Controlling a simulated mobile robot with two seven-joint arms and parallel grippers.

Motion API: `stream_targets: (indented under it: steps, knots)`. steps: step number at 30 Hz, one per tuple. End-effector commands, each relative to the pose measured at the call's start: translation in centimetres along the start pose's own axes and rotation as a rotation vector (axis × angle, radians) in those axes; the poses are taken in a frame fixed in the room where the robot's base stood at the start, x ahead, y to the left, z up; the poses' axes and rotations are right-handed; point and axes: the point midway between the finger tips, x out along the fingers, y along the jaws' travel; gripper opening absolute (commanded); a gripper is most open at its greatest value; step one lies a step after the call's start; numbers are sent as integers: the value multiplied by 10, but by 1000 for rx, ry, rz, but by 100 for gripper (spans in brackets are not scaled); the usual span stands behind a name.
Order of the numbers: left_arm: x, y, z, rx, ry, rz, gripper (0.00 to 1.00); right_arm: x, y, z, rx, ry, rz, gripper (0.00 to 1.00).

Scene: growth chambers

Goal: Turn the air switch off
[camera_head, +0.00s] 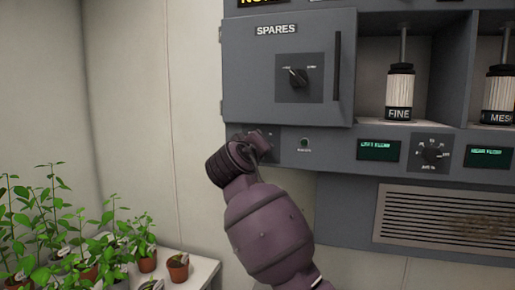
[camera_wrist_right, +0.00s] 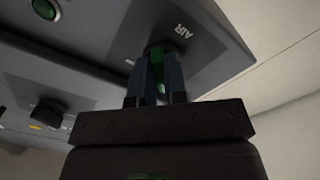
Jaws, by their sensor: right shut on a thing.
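The air switch (camera_wrist_right: 155,47) is a dark knob with a green part, on a grey plate lettered AIR in the right wrist view. My right gripper (camera_wrist_right: 157,66) is shut on it, one finger on each side. In the head view my right gripper (camera_head: 257,147) reaches up to the lower strip of the grey cabinet, below the SPARES door, and covers most of the switch there. The knob's exact angle is hard to tell. My left gripper is in neither view.
The SPARES door (camera_head: 252,75) has its own dark knob (camera_head: 298,77). To the right are a small button (camera_head: 304,143), green displays (camera_head: 378,150), a dial (camera_head: 433,153) and a vent grille (camera_head: 445,217). Potted seedlings (camera_head: 178,266) stand on a white bench at lower left.

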Motion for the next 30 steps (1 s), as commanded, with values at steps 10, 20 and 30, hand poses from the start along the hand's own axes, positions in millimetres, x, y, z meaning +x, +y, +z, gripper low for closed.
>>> stream_targets:
  steps: [10, 20, 30]
  knots:
    - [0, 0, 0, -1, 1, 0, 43, 0, 1, -1, -15, 3, 2, 0]
    - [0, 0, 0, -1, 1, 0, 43, 0, 1, -1, -14, 2, 2, 39]
    - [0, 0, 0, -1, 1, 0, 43, 0, 0, 0, -14, 1, 0, 39]
